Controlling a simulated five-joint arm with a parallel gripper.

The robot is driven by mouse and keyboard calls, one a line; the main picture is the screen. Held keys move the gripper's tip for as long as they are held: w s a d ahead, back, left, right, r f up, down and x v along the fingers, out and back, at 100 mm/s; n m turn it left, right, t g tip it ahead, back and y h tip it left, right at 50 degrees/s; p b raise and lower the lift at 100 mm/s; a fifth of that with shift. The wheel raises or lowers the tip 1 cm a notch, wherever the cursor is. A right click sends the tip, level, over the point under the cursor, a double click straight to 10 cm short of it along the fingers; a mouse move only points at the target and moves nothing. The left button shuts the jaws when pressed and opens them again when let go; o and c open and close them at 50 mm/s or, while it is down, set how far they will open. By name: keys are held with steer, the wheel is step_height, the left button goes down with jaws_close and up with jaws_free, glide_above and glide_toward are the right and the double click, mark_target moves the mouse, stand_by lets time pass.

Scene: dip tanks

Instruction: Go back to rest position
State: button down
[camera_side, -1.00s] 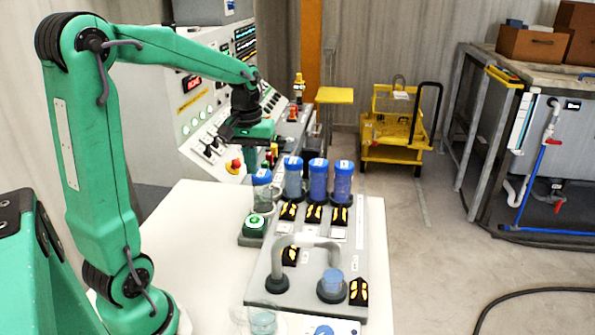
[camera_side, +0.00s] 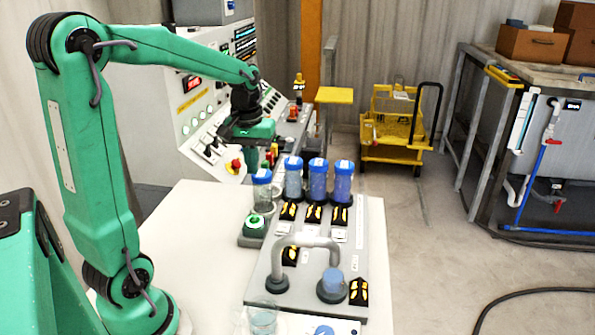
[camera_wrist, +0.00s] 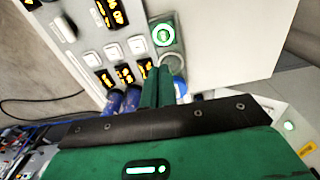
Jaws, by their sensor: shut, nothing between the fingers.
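My gripper (camera_side: 265,158) is at the end of my green arm, above the white table and just behind and above the left blue-capped cylinder (camera_side: 262,192). It is shut and empty. In the wrist view my gripper's green fingers (camera_wrist: 157,85) lie side by side, partly in front of the blue-capped cylinders. Three more blue-capped cylinders, with blue contents, stand upright in a row; the middle one (camera_side: 318,182) is among them. They are apart from my gripper.
A grey panel (camera_side: 305,258) carries a curved pipe (camera_side: 305,241) and yellow-marked black blocks. A green button (camera_side: 254,222) is at its left. A clear beaker (camera_side: 262,319) stands in front. A control console (camera_side: 190,100) is behind my arm. The white table (camera_side: 195,215) is bare at left.

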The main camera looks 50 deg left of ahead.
steer(key=s+d+r+m+t, duration=0.2)
steer(key=s+d+m, duration=0.2)
steer(key=d, duration=0.3)
steer(key=s+d+r+m+t, duration=0.1)
steer(key=s+d+m+t, duration=0.2)
steer(key=s+d, duration=0.3)
steer(key=shift+s+d+r+m, duration=0.35)
steer(key=shift+d+m, duration=0.45)
steer(key=shift+d, duration=0.35)
steer(key=shift+w+r, duration=0.1)
steer(key=shift+w, duration=0.05)
steer(key=w+a+f+n+g, duration=0.1)
steer(key=w+a+f+n, duration=0.1)
steer(key=w, duration=0.5)
steer(key=w+a+f+n+g, duration=0.2)
steer(key=w+n, duration=0.2)
steer(key=w, duration=0.3)
steer(key=w+a+f+n+g, duration=0.2)
steer(key=w+n, duration=0.1)
steer(key=w, duration=0.4)
steer(key=shift+w+a+f, duration=0.2)
steer(key=shift+a+f, duration=0.2)
steer(key=shift+f, duration=0.15)
